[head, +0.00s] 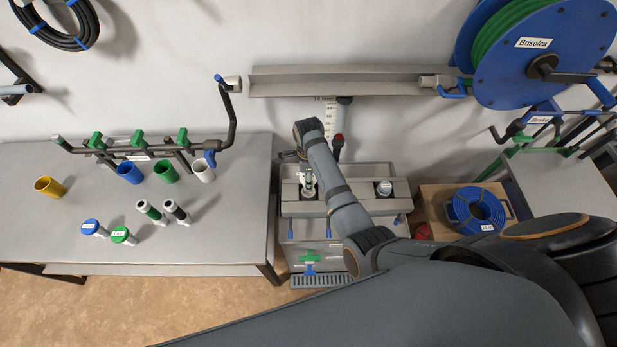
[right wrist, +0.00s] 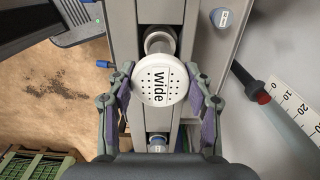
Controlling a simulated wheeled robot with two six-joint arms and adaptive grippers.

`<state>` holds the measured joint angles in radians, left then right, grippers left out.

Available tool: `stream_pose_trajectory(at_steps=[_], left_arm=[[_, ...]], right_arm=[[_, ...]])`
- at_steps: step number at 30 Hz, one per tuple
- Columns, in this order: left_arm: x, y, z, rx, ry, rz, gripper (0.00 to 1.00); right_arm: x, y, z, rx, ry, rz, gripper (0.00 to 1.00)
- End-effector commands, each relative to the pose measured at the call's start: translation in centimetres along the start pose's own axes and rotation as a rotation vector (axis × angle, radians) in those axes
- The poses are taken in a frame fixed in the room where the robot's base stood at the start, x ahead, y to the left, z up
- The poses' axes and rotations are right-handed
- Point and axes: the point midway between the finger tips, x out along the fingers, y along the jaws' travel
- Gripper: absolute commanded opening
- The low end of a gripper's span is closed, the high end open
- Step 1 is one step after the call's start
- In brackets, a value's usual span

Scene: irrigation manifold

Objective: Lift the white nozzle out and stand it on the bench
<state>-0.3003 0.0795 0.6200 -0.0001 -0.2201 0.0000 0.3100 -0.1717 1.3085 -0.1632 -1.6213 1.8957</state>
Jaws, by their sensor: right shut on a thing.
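The white nozzle (right wrist: 160,84) shows in the right wrist view with its round, perforated face and the word "Wide" towards the camera. My right gripper (right wrist: 159,88) is shut on it, one finger on each side. The grey bench (head: 80,230) stands at the left. My left gripper is not in view.
On the bench stand a blue-topped nozzle (head: 91,226), a green-topped nozzle (head: 120,234) and two dark-banded pieces. A yellow cup (head: 49,186) is further left. A pipe manifold (head: 140,150) runs along the back. The bench's front left is clear.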

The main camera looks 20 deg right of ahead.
Motion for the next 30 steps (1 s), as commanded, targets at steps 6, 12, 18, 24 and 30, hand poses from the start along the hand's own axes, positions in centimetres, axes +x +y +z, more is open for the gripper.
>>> stream_pose_trajectory(at_steps=[6, 12, 18, 24, 30], left_arm=[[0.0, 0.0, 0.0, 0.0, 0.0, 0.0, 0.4], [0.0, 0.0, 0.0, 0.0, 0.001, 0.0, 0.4], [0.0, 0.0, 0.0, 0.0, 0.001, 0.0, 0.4], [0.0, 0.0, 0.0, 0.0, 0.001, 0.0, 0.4], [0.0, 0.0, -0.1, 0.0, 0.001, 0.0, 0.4]], right_arm=[[-0.8, 0.0, 0.0, 0.0, 0.0, 0.0, 0.14], [-1.4, 0.0, 0.0, 0.0, 0.0, 0.001, 0.14], [-1.6, 0.0, 0.0, 0.0, 0.0, 0.001, 0.14], [-1.8, 0.0, 0.0, 0.0, 0.0, -0.001, 0.14], [-3.3, -0.1, 0.0, 0.0, -0.001, -0.003, 0.14]])
